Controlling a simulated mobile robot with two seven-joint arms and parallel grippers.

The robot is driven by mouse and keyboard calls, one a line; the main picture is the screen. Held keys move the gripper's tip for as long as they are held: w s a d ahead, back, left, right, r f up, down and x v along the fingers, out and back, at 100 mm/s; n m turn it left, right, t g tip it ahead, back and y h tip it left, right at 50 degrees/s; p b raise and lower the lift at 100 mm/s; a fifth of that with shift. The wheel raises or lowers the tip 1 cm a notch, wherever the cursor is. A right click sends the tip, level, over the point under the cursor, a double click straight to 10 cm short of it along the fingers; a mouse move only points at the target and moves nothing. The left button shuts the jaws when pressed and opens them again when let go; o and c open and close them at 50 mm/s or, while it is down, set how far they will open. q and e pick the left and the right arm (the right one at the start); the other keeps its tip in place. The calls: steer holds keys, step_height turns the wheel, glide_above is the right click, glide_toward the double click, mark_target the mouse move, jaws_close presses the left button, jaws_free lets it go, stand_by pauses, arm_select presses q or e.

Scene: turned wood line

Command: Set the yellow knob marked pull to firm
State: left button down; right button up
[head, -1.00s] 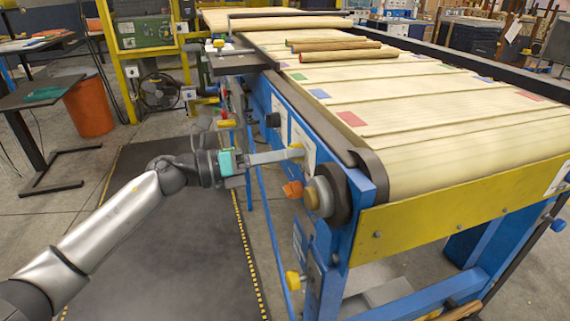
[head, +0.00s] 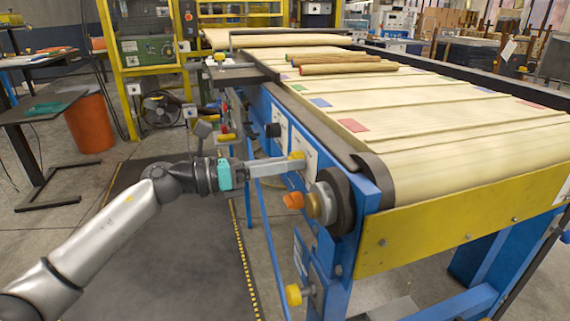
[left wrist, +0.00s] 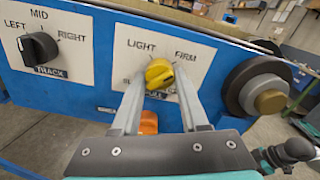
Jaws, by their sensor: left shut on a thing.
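The yellow knob (left wrist: 159,74) sits on a white plate (left wrist: 185,50) on the blue side of the machine. The plate reads LIGHT at upper left and FIRM at upper right; the lower label is partly hidden by my fingers. My left gripper (left wrist: 161,84) has a finger on each side of the knob and is shut on it. The knob's ridge looks slanted, but I cannot tell which mark it points at. In the head view, the left gripper (head: 290,163) reaches the yellow knob (head: 297,157) from the left. My right gripper is not in view.
A black TRACK knob (left wrist: 40,46) is left of the plate. An orange knob (left wrist: 148,122) is just below the yellow one, partly behind my finger. A round roller end (left wrist: 258,88) stands out at right. Another yellow knob (head: 293,295) is low on the frame.

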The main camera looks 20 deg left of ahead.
arm_select(q)
steer(key=shift+c, duration=2.1)
jaws_free()
steer(key=shift+a, duration=0.1)
steer(key=p+v, duration=0.1)
steer(key=v, duration=1.4)
steer(key=shift+p, duration=0.4)
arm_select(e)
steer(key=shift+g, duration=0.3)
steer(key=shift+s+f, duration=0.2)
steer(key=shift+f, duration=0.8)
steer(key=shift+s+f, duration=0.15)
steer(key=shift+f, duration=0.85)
arm_select(q)
steer(key=shift+s, duration=0.1)
